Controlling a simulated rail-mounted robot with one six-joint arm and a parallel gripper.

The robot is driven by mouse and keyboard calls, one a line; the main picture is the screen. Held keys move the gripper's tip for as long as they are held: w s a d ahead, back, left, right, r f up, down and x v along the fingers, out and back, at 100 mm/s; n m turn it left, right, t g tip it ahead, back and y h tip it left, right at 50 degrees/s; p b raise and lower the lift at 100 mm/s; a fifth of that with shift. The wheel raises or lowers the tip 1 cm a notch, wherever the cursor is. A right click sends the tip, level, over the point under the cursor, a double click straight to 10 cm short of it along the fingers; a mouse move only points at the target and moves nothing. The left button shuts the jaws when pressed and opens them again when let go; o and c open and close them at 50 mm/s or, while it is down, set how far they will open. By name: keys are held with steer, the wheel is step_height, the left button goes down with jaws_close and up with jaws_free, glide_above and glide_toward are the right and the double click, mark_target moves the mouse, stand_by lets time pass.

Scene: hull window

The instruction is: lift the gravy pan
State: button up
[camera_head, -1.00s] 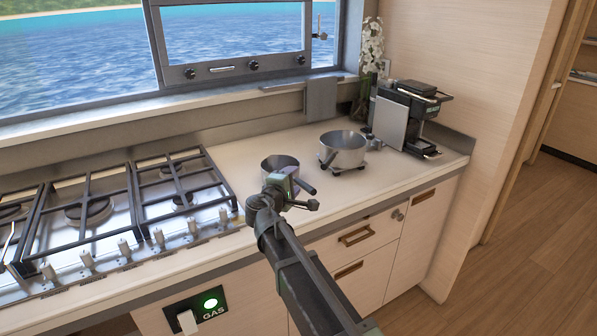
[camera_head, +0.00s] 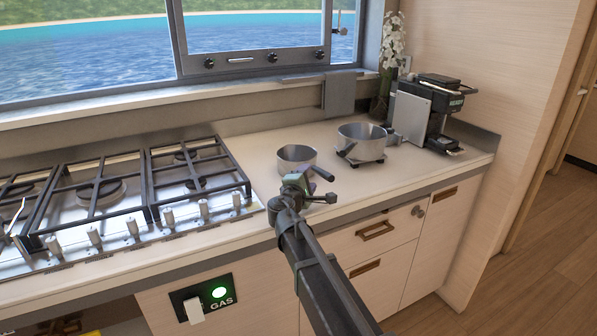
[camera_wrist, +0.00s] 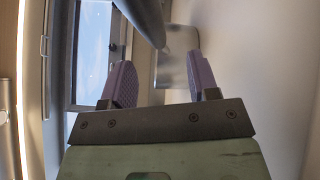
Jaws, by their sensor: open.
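Two metal pans stand on the counter. The smaller saucepan (camera_head: 297,154), which I take to be the gravy pan, is just right of the stove. Its dark handle (camera_head: 322,173) points toward the front right. A larger pan (camera_head: 362,139) stands behind and to the right on a dark stand. My gripper (camera_head: 297,182) is in front of the smaller pan, near its handle, and hides part of its lower side. In the wrist view my purple fingers (camera_wrist: 158,80) are apart, with nothing clasped. A dark handle-like bar (camera_wrist: 143,20) and a shiny metal surface (camera_wrist: 177,68) show beyond them.
The gas stove (camera_head: 130,195) with raised grates is on the left. A coffee machine (camera_head: 435,110) and a flower vase (camera_head: 385,85) stand at the back right. A grey towel (camera_head: 339,95) hangs behind. Bare counter (camera_head: 420,175) lies right of the pans.

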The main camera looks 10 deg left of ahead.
mark_target(312, 171)
steer(key=x, duration=0.4)
steer(key=shift+w, duration=0.3)
jaws_close()
